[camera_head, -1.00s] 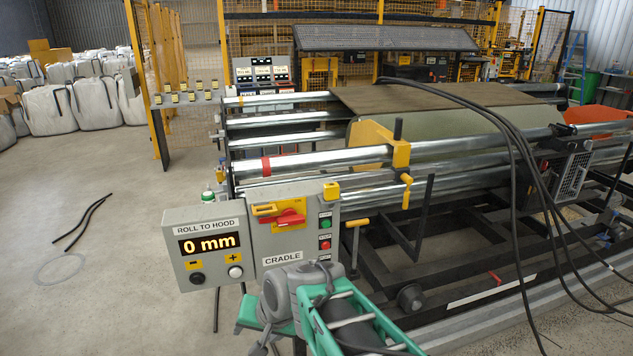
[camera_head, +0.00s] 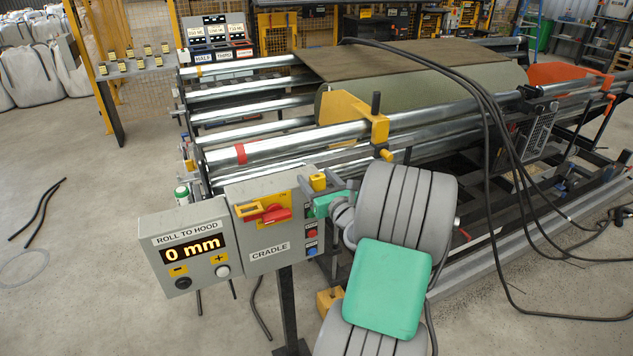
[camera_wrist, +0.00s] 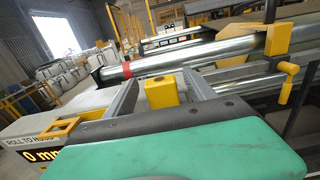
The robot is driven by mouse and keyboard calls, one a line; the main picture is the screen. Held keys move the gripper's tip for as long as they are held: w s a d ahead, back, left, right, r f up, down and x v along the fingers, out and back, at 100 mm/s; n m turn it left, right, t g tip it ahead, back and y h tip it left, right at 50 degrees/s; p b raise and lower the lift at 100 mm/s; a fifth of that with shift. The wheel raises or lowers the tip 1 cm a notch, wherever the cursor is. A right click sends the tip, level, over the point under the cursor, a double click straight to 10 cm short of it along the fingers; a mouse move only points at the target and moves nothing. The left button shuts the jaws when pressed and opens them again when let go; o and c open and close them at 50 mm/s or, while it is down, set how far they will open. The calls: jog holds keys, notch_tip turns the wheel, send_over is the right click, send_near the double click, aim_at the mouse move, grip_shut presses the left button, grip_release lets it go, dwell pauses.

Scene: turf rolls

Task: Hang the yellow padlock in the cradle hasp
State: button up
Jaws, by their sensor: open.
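A yellow padlock (camera_head: 318,181), seen as a small block, sits at the top right corner of the grey CRADLE box. In the wrist view the padlock (camera_wrist: 162,92) shows between my two grey fingers. My gripper (camera_wrist: 162,76) is open, with a finger on each side of the padlock; I cannot tell whether they touch it. In the head view my green gripper (camera_head: 326,204) is just below and beside the padlock. The yellow cradle hasp (camera_head: 247,209) is on the box's front, left of a red handle (camera_head: 268,215). Its yellow part (camera_wrist: 60,129) also shows in the wrist view.
The ROLL TO HOOD display (camera_head: 187,248) reads 0 mm, left of the CRADLE box (camera_head: 275,245). Steel rollers (camera_head: 290,146) and a yellow clamp (camera_head: 375,125) lie just behind. Black cables (camera_head: 487,130) hang at the right. Floor at the left is mostly clear.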

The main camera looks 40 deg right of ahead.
jog(key=x, duration=0.3)
jog(key=shift+s, duration=0.1)
grip_shut()
dwell(0.5)
